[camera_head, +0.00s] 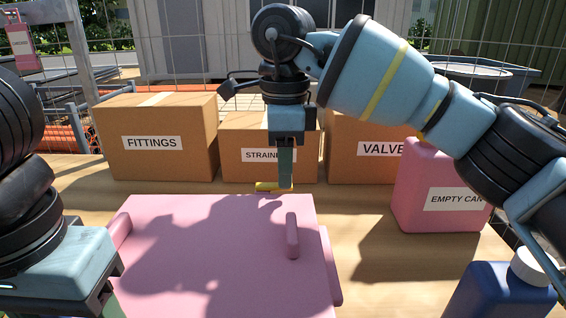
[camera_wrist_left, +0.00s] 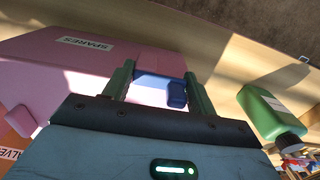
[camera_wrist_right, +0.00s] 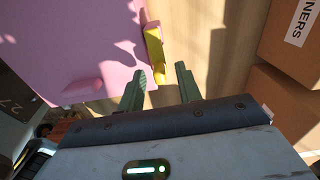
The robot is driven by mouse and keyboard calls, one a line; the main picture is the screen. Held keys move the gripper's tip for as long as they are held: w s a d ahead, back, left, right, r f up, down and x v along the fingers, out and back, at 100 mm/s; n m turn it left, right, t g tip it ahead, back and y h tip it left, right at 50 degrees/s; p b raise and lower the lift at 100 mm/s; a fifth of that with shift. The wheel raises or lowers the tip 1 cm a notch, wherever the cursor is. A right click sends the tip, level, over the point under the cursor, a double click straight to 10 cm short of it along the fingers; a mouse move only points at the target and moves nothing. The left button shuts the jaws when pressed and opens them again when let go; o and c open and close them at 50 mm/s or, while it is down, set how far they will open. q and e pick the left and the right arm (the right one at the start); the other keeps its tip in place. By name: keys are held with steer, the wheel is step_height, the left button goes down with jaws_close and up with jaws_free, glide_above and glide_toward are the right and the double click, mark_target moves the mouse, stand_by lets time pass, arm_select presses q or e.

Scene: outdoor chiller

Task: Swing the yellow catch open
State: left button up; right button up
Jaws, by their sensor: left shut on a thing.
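A pink case (camera_head: 215,260) lies on the wooden table, with a "SPARES" label in the left wrist view. The yellow catch (camera_head: 272,186) sticks out at its far edge. It also shows in the right wrist view (camera_wrist_right: 154,52), just beyond the fingertips. My right gripper (camera_head: 285,184) points down at the catch; its fingers (camera_wrist_right: 161,78) are apart with nothing clearly between them. My left gripper (camera_wrist_left: 160,70) is shut on a blue catch (camera_wrist_left: 158,88) at the case's side. In the head view that grip is mostly out of frame.
Cardboard boxes labelled FITTINGS (camera_head: 158,165), STRAINERS (camera_head: 240,173) and VALVES (camera_head: 350,170) stand behind the case. A pink can (camera_head: 415,190) and a blue bottle (camera_head: 490,295) are at the right. A green bottle (camera_wrist_left: 262,110) is beside my left gripper. Table between case and pink can is clear.

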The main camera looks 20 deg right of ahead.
step_height(320, 180, up, 12)
stand_by(0.6)
arm_select(q)
steer(key=o, duration=1.4)
step_height(320, 180, up, 12)
